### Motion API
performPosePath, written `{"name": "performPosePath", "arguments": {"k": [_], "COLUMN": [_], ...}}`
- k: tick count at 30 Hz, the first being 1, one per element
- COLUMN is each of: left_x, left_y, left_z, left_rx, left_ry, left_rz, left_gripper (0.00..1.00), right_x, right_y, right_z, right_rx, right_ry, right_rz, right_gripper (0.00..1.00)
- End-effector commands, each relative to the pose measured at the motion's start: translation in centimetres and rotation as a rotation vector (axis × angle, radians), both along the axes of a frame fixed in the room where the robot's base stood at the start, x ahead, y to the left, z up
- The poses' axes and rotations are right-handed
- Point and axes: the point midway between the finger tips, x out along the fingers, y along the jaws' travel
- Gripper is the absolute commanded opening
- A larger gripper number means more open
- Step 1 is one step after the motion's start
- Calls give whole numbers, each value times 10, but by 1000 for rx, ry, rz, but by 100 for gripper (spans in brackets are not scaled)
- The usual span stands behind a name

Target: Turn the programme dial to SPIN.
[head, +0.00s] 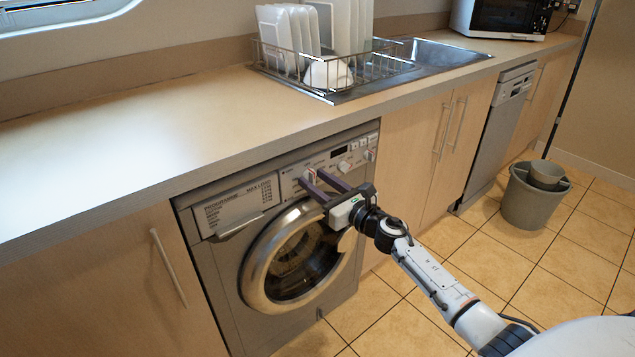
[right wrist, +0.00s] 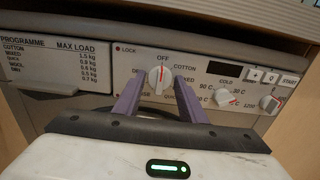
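The programme dial (right wrist: 160,77) is a round knob with a pale grip bar and a red pointer mark, on the washing machine's front panel. Its pointer is near OFF, at the top of its ring of labels. COTTON reads to its right; labels at left and below are partly hidden by the fingers, and I cannot read SPIN. My right gripper (right wrist: 159,82) is open, with one purple finger on each side of the dial. Contact with the dial cannot be told. In the head view the right gripper (head: 312,178) reaches the panel from the right. My left gripper is out of view.
The washing machine (head: 215,270) sits under the worktop (head: 130,145). A temperature dial (right wrist: 222,97), another knob (right wrist: 268,103) and START buttons (right wrist: 289,80) lie right of the programme dial. A grey bucket (head: 533,203) stands on the tiled floor at right.

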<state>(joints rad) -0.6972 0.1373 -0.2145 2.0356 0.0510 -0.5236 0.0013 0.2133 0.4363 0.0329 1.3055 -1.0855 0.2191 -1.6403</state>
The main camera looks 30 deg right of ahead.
Motion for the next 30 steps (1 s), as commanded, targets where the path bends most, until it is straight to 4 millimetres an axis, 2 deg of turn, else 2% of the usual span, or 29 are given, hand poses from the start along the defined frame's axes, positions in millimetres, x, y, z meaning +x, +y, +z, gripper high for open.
{"name": "performPosePath", "arguments": {"k": [1, 4, 5, 17, 30], "left_x": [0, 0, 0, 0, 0], "left_y": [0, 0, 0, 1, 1], "left_z": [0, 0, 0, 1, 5], "left_rx": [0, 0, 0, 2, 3], "left_ry": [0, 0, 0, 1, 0], "left_rz": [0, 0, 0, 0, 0], "left_gripper": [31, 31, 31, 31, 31], "right_x": [0, 0, 0, 0, 0], "right_y": [0, 0, 0, 0, -1], "right_z": [0, 0, 0, 0, 0], "right_rx": [0, 1, 1, 83, 451], "right_ry": [0, 0, 0, 8, 36], "right_rz": [0, 0, 0, 0, 0], "right_gripper": [28, 11, 9, 9, 9]}}
